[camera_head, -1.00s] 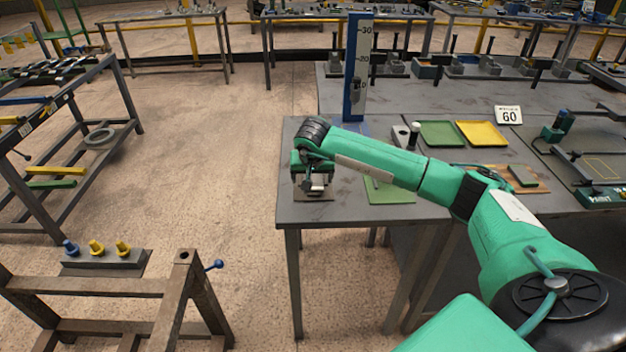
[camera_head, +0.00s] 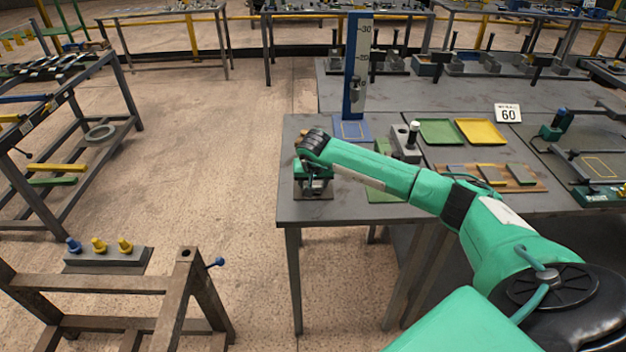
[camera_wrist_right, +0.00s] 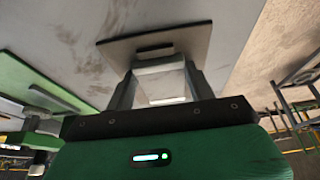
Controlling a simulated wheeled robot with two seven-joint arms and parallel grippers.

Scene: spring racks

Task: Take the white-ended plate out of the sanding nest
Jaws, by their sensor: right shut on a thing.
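The white-ended plate (camera_wrist_right: 160,84) shows in the right wrist view as a pale piece between my right gripper's fingers (camera_wrist_right: 163,90). The fingers are shut on it from both sides. Just beyond it is the sanding nest (camera_wrist_right: 188,38), a flat grey base with a dark slot, lying on the table. I cannot tell whether the plate is clear of the nest. In the head view my right gripper (camera_head: 313,186) is low over the nest's base (camera_head: 318,197) at the table's left front corner, and the wrist hides most of the plate. My left gripper is not in view.
Right of the nest lies a green mat (camera_head: 385,190), partly under my forearm. Behind stand a blue post with a scale (camera_head: 355,70) and a grey block with a knob (camera_head: 403,150). Green (camera_head: 439,132) and yellow (camera_head: 481,131) trays lie further right. Open floor is left of the table.

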